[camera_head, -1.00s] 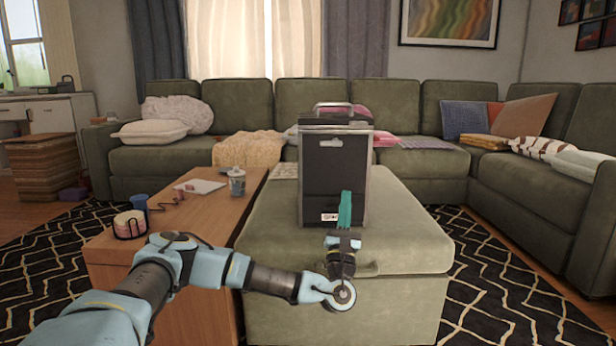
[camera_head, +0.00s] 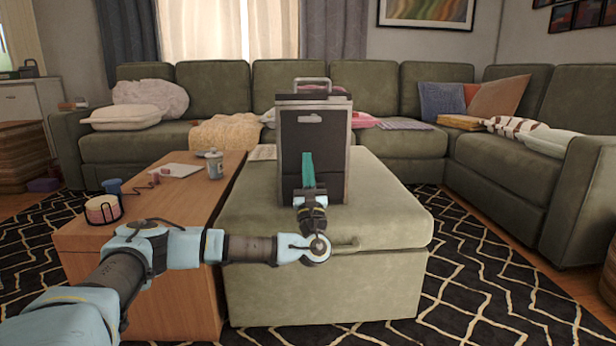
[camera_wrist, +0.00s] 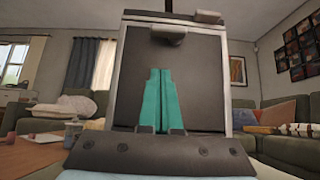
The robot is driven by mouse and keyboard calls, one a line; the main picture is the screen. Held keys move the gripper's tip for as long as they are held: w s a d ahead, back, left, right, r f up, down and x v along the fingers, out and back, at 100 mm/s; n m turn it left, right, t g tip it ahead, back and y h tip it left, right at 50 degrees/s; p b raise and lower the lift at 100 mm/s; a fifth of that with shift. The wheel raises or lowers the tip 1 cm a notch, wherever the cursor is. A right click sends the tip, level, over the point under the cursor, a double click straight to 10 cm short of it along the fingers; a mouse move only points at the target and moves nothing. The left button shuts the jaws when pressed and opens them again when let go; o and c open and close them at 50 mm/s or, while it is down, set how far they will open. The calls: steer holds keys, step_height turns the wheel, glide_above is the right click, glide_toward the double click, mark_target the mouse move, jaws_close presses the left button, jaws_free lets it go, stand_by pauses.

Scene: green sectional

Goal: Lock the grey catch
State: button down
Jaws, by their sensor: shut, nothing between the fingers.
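A dark case (camera_head: 330,150) with a light metal frame and a top handle (camera_head: 313,84) stands upright on the green ottoman. A grey catch (camera_head: 311,119) sits on the upper part of its front face. In the wrist view the catch (camera_wrist: 168,34) looks darker, near the top of the panel. My gripper (camera_head: 308,157) has teal fingers closed together, pointing up in front of the case's front face, below the catch. In the wrist view the shut fingers (camera_wrist: 160,75) are empty, and a gap of panel shows between the tips and the catch. Whether they touch the panel cannot be told.
The green ottoman (camera_head: 390,215) bears the case. A green sectional (camera_head: 400,150) stands behind. The ottoman's right side is clear.

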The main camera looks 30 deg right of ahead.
mark_target(309, 119)
steer(key=w+r, duration=0.1)
steer(key=r, duration=0.1)
steer(key=d+r, duration=0.1)
steer(key=r, duration=0.1)
steer(key=w+r+b, duration=0.1)
steer(key=r, duration=0.1)
steer(key=shift+w+d, duration=0.15)
steer(key=shift+w, duration=0.2)
steer(key=shift+r, duration=0.55)
